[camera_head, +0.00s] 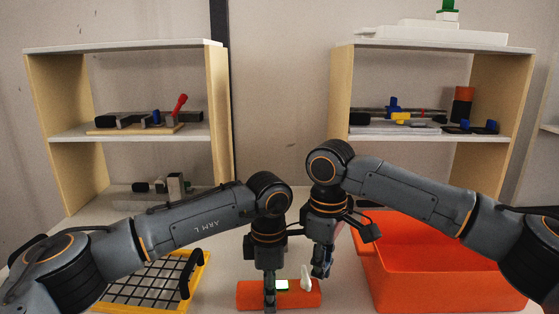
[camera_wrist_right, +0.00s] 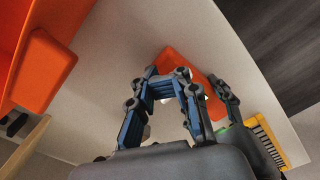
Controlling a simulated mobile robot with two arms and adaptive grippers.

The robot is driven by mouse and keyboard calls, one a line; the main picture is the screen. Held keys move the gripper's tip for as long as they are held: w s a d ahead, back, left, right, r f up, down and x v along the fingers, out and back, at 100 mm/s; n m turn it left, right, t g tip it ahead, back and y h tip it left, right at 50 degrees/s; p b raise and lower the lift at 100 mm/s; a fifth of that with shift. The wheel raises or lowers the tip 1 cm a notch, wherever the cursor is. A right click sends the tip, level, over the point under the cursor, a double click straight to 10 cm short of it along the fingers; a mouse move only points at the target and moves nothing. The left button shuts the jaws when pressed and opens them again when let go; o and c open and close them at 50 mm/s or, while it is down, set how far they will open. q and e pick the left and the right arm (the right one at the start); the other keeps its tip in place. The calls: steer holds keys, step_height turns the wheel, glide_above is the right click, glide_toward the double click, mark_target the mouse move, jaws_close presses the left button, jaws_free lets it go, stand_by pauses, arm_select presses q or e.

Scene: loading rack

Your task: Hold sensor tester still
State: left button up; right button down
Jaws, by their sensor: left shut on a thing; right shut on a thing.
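The sensor tester (camera_head: 255,295) is an orange-red block lying on the white table, with a small green-edged screen (camera_head: 282,286) and an upright white part (camera_head: 306,280) on top. My left gripper (camera_head: 270,292) comes down from above and is shut on the tester's body, left of the screen. My right gripper (camera_head: 321,272) points down at the tester's right end and is shut, seemingly on the white part; its fingertips partly hide what they hold. In the right wrist view the tester (camera_wrist_right: 181,66) lies beyond my right gripper (camera_wrist_right: 172,80).
A large orange bin (camera_head: 440,285) stands close on the right. A yellow tray with a black grid (camera_head: 204,262) sits on the left. Two shelf racks with small parts, left (camera_head: 125,135) and right (camera_head: 430,137), stand behind. Table between the racks is clear.

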steer(key=shift+d, duration=0.2)
stand_by(0.4)
steer(key=shift+d, duration=0.25)
step_height(320, 180, up, 6)
stand_by(0.4)
steer(key=shift+s+a+f, duration=0.25)
steer(key=shift+s+f, duration=0.25)
steer(key=shift+f, duration=0.5)
steer(key=shift+s+a+f, duration=0.2)
steer(key=shift+s+f, duration=0.35)
steer(key=shift+f, duration=0.45)
steer(key=shift+s+a+f, duration=0.25)
steer(key=shift+s+f, duration=0.25)
steer(key=shift+f, duration=0.5)
steer(key=shift+w+a, duration=0.4)
steer(key=shift+w, duration=0.1)
